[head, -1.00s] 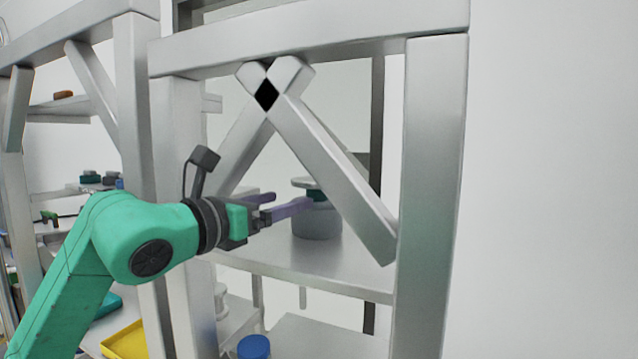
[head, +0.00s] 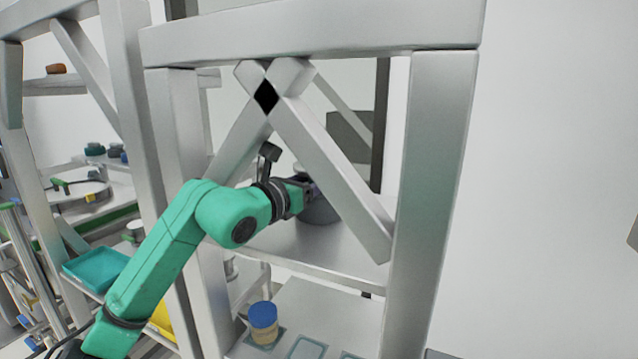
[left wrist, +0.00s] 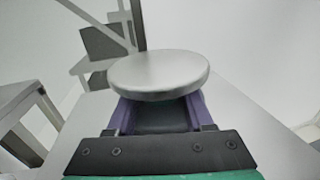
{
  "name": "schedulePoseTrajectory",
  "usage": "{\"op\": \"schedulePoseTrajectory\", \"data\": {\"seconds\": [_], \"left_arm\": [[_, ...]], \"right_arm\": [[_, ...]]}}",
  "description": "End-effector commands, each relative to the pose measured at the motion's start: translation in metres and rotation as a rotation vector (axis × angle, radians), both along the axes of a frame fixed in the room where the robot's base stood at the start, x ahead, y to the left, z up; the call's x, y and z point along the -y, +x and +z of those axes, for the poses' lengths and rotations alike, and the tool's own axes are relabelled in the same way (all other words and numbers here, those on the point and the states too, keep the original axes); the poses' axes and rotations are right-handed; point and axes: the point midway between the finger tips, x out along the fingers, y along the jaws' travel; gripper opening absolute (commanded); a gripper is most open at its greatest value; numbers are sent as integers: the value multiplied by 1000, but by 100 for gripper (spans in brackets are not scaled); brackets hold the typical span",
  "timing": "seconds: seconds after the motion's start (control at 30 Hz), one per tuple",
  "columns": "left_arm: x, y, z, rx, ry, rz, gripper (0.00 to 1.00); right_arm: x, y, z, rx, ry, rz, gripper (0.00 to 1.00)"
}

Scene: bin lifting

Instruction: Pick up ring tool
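A grey cylinder (head: 320,211) with a flat disc top stands on the upper shelf behind the diagonal braces; it is the piece at my left gripper, and I cannot tell whether it is the ring tool. My left gripper (head: 308,188) is at its upper part, mostly hidden by a brace. In the left wrist view the round metal disc (left wrist: 158,75) sits just ahead of and above the purple fingers. The fingers (left wrist: 160,113) stand apart, reaching under the disc; their tips are hidden, and contact cannot be seen. My right gripper is not in view.
Metal posts and crossed braces (head: 330,165) frame the shelf (head: 300,252) closely around my left arm. A blue-capped jar (head: 263,322) stands on the lower shelf. A teal tray (head: 95,268) and a round item with green and yellow clips (head: 80,193) are at left.

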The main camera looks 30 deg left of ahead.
Motion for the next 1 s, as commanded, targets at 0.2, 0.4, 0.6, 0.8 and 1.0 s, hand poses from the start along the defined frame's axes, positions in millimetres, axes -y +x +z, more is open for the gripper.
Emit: {"op": "schedulePoseTrajectory", "data": {"seconds": [0.2, 0.4, 0.6, 0.8, 1.0], "left_arm": [[0, -1, 3, 8, -1, 0, 0], [0, -1, 5, 8, -1, 0, 0], [-1, -1, 14, 10, -2, 1, 0], [0, -1, 31, 11, -4, 0, 0], [-4, -17, 33, 9, 1, 3, 0]], "right_arm": [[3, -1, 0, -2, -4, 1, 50], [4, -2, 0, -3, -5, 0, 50], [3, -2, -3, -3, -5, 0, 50], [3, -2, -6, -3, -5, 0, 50], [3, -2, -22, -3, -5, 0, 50]]}}
